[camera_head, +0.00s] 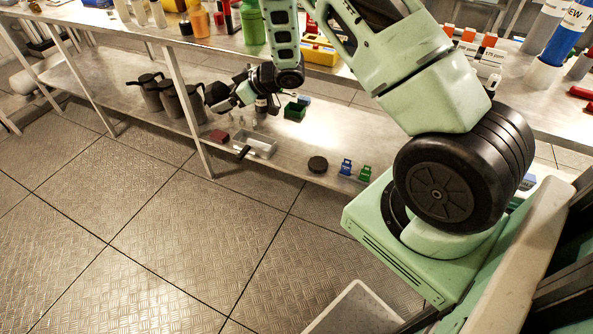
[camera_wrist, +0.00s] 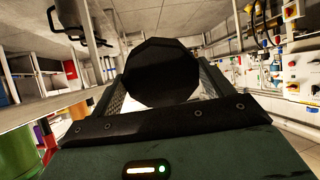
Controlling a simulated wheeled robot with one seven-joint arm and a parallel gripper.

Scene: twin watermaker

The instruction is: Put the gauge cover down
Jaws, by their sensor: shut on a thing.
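My gripper (camera_head: 232,104) is at the end of my arm, over the lower shelf, left of centre in the head view. It is shut on a black round cover, the gauge cover (camera_head: 216,94), held in the air above the shelf. In the wrist view the gauge cover (camera_wrist: 162,72) is a dark, many-sided disc between the two fingers, hiding what lies beyond it. The gap between the cover and the shelf is hard to judge.
On the lower shelf (camera_head: 290,150) stand several dark jugs (camera_head: 168,98), a grey tray (camera_head: 258,143), a dark red block (camera_head: 219,136), a green box (camera_head: 294,111), a black disc (camera_head: 317,164), and blue (camera_head: 346,167) and green (camera_head: 365,173) pieces. Bare shelf shows between them.

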